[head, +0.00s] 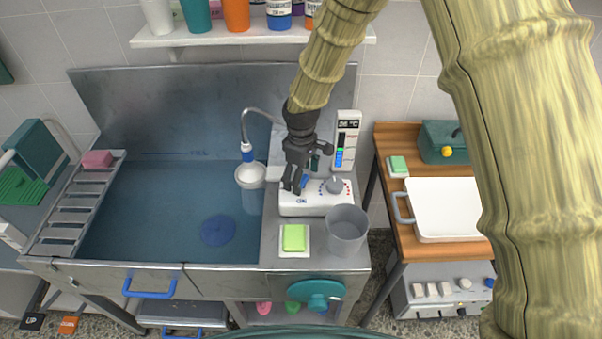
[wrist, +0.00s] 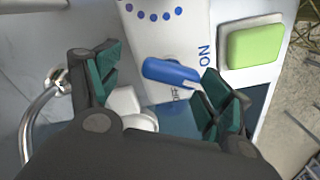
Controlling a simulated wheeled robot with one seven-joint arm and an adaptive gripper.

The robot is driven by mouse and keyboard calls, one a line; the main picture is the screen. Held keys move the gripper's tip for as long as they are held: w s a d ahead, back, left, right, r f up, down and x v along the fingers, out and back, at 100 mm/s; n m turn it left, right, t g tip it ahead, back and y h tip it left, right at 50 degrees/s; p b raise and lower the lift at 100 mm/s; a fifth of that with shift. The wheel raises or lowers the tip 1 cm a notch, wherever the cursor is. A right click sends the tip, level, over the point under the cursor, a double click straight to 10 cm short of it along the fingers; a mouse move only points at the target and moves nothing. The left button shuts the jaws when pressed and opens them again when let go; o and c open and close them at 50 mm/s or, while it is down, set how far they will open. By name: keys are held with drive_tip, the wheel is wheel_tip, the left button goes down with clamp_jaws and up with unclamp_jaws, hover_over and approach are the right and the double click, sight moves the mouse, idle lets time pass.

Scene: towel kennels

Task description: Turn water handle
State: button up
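The water handle is a small blue lever (wrist: 172,72) on a white control box (head: 318,207) on the ledge right of the tub. My gripper (head: 295,187) is over the left part of the box. In the wrist view my gripper (wrist: 160,66) has its two green-padded fingers wide apart. The lever lies between them, its right end close to the right finger; contact cannot be told. "ON" is printed just right of the lever, and another label below it is partly hidden. In the head view the gripper hides much of the lever.
A grey dial (head: 335,185) sits on the box, below a temperature display (head: 346,142). A shower head (head: 250,176) hangs over the tub's edge at left. A grey cup (head: 347,230) and a green sponge (head: 294,238) stand close in front. A shelf (head: 250,36) is above.

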drive_tip(key=shift+s+r, duration=0.3)
drive_tip(key=shift+s, duration=0.3)
drive_tip(key=shift+s+r, duration=0.25)
drive_tip(key=shift+s, duration=0.3)
drive_tip(key=shift+w+f, duration=0.6)
drive_tip(key=shift+w, duration=0.1)
drive_tip(key=c, duration=0.6)
drive_tip(key=shift+w, duration=0.1)
drive_tip(key=c, duration=0.3)
drive_tip(key=shift+s+r, duration=0.25)
drive_tip(key=shift+c, duration=0.6)
